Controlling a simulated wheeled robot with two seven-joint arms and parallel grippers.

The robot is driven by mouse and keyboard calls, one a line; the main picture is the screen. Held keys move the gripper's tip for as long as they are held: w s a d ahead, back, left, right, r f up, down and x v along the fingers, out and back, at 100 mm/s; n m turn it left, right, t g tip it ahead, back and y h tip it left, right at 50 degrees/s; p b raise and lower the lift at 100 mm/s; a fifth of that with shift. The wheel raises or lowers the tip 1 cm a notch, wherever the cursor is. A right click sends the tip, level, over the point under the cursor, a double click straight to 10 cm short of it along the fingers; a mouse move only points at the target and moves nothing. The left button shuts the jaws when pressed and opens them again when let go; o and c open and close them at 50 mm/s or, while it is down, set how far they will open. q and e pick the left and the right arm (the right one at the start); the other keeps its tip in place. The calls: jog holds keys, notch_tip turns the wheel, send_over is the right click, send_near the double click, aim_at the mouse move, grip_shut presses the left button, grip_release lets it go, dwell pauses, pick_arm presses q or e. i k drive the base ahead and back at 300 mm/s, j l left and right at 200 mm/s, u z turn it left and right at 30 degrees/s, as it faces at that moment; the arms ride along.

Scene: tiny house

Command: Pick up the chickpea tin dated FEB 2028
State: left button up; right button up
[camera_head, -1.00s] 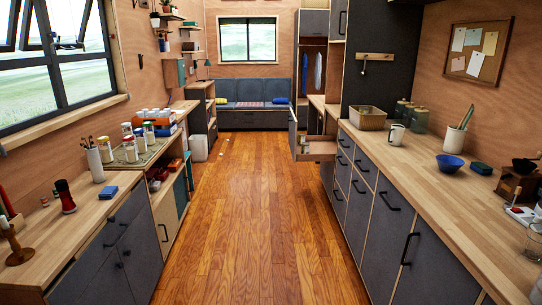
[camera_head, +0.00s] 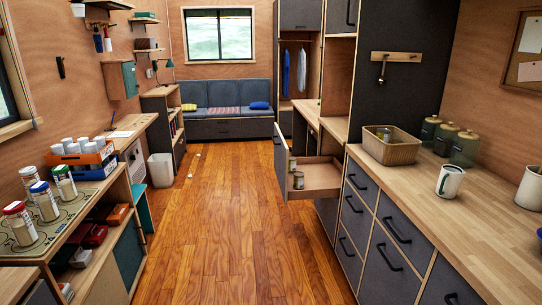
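Small tins (camera_head: 298,180) stand in the left front part of an open pull-out drawer (camera_head: 322,177) ahead, right of the aisle. A further tin (camera_head: 383,134) shows in the woven basket (camera_head: 393,150) on the right counter. Their labels and dates are too small to read, so I cannot tell which is the chickpea tin dated FEB 2028. Neither of my grippers is in view.
The wooden floor (camera_head: 213,225) is clear down the aisle, with small pale bits further off. Jars (camera_head: 46,200) and an orange crate (camera_head: 82,158) stand on the left. A mug (camera_head: 449,181) and glass canisters (camera_head: 464,149) stand on the right counter (camera_head: 440,205).

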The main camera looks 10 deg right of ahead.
aim_at(383, 134)
jog(key=i+z, duration=0.1)
jog(key=i, duration=0.7)
jog(key=i+z, duration=0.1)
jog(key=i, duration=0.65)
jog(key=i+j+z, duration=0.15)
jog(key=i, duration=0.65)
